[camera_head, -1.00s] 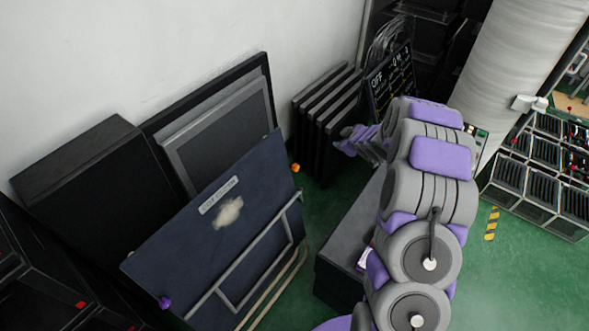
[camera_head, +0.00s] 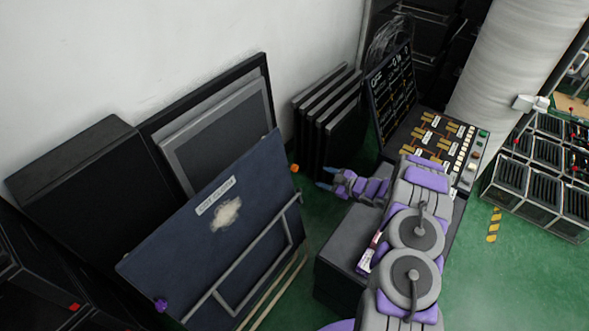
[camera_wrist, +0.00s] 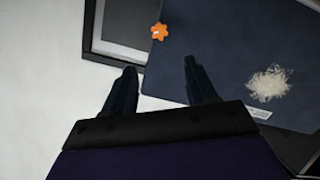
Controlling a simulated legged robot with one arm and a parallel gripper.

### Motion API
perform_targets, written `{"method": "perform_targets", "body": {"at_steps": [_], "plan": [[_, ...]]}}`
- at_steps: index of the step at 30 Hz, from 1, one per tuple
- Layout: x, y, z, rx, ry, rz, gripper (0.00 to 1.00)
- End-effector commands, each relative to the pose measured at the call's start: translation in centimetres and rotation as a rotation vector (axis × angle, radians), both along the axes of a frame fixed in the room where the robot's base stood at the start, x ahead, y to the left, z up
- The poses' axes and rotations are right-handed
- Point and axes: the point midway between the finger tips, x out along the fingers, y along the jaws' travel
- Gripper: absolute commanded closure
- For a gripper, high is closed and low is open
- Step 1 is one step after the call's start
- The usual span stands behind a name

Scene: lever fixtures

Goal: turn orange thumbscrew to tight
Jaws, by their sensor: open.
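The orange thumbscrew (camera_head: 294,168) is small and sits at the right edge of the dark blue panel (camera_head: 180,240) in the head view. In the wrist view the orange thumbscrew (camera_wrist: 159,32) shows as a lobed knob near the top of the blue panel (camera_wrist: 220,55). My gripper (camera_head: 325,179) is to the right of the thumbscrew in the head view, apart from it and pointing left. In the wrist view my gripper (camera_wrist: 160,75) has its two dark fingers spread and nothing between them; the thumbscrew lies beyond the fingertips. A purple knob (camera_head: 160,305) is at the panel's lower left corner.
A grey box (camera_head: 345,240) stands under my arm. Dark slabs (camera_head: 325,115) lean on the wall behind my gripper. A console with switches (camera_head: 435,140) is at the right. A grey tube frame (camera_head: 250,270) fronts the panel.

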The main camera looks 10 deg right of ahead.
Motion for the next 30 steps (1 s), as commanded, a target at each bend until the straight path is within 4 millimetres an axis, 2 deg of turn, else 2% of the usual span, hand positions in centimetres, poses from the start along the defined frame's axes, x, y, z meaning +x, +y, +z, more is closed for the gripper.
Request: {"method": "perform_targets", "body": {"at_steps": [21, 30], "plan": [[9.5, 8.2, -4.7, -0.006, -0.003, 0.001, 0.43], [11.6, 10.0, -5.6, -0.002, -0.001, 0.0, 0.43]]}}
